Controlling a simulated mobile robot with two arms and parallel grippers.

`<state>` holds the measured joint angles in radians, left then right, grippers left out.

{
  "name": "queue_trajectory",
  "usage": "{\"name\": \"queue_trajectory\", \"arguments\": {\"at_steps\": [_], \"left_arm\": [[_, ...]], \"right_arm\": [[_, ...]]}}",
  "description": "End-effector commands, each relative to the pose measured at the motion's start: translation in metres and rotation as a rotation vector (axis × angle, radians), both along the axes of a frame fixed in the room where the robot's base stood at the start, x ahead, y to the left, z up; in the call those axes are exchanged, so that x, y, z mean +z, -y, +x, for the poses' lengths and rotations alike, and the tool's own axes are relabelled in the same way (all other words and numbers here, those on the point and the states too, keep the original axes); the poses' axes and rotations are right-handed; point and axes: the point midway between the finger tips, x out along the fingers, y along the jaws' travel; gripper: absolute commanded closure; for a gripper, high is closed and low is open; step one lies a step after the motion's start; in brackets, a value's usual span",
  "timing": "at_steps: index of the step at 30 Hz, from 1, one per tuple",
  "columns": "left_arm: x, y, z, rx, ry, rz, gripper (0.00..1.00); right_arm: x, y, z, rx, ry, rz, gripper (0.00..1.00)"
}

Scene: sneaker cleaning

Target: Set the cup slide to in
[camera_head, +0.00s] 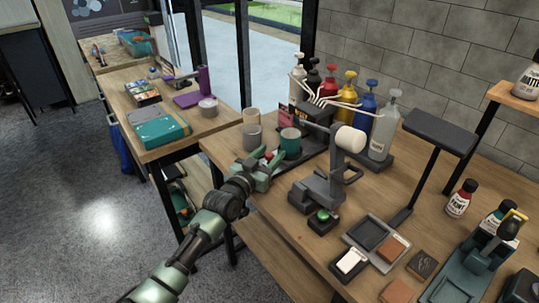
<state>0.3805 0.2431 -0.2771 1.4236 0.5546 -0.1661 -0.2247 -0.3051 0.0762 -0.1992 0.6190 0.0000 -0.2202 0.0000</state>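My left gripper (264,168) reaches in from the lower left at the front edge of the workbench (240,150). Its two green fingers look spread apart, with a small red part showing just beyond them. I cannot tell whether they touch it. A teal cup (290,142) stands just beyond the fingertips, at the near end of a dark base under a row of pump bottles. The cup slide cannot be made out clearly; the gripper and cups cover that area. My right gripper is out of view.
Several pump bottles (383,128) line the back. A grey stand with a white roller (349,139) and a green button (322,215) stands right of the gripper. A second table (118,100) is left.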

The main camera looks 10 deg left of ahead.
Motion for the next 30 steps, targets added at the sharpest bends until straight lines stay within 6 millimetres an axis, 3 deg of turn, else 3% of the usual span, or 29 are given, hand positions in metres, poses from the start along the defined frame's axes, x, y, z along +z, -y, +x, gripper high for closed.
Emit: {"name": "queue_trajectory", "arguments": {"at_steps": [8,21,30], "left_arm": [[-0.001,-0.002,-0.008,0.000,0.000,0.000,0.53],[-0.001,-0.020,-0.071,0.000,-0.001,0.001,0.53],[0.000,-0.021,-0.075,0.000,0.000,0.000,0.53]], "right_arm": [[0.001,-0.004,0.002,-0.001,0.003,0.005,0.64],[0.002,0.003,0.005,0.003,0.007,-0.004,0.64],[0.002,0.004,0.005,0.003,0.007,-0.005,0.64]]}}
